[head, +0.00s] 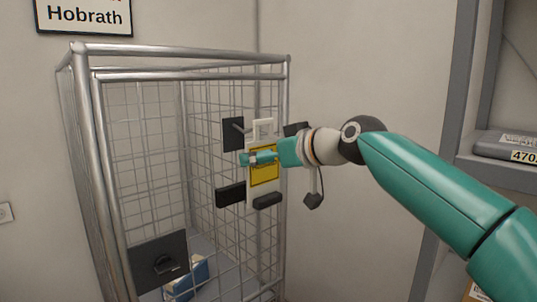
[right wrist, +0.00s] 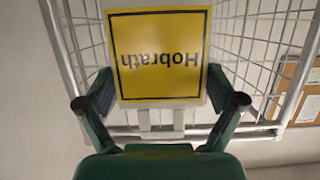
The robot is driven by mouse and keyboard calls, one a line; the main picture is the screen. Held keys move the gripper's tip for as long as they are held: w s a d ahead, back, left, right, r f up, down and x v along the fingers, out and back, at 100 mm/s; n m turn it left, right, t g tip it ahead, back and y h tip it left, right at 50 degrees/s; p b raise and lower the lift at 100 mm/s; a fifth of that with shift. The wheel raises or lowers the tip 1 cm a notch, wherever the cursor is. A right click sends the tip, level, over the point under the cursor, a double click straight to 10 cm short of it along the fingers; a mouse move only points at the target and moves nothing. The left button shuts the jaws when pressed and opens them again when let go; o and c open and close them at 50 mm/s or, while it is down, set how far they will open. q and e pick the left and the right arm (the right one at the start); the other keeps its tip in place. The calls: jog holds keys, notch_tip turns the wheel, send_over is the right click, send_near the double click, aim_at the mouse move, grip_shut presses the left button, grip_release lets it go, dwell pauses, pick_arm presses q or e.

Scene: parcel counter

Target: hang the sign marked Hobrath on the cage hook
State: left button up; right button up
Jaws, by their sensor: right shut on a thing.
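The sign marked Hobrath is a white board with a yellow panel; in the right wrist view the sign (right wrist: 158,52) reads upside down. In the head view the sign (head: 264,178) is upright at the cage's right side, with a white slotted tab on top. My right gripper (head: 258,158) is shut on it, partly covering the yellow panel; in the right wrist view the gripper's fingers (right wrist: 160,88) sit at both side edges. A dark plate with a short grey peg, seemingly the cage hook (head: 238,128), is just left of the tab. I cannot tell whether they touch. My left gripper is not in view.
The metal mesh cage (head: 180,50) stands against the wall, with a dark latch plate (head: 160,262) low in front and a blue-white parcel (head: 188,278) inside. A wall sign (head: 84,14) also reads Hobrath. Shelving (head: 462,90) stands at the right.

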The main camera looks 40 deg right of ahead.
jog(key=p+x, duration=0.1)
jog(key=x, duration=0.1)
jog(key=r+p+x, duration=0.1)
jog(key=x, duration=0.2)
jog(key=shift+w+a, duration=0.1)
jog(key=shift+w, duration=0.3)
jog(key=shift+w+f, duration=0.35)
jog(key=shift+f+b, duration=0.3)
jog(key=shift+w, duration=0.1)
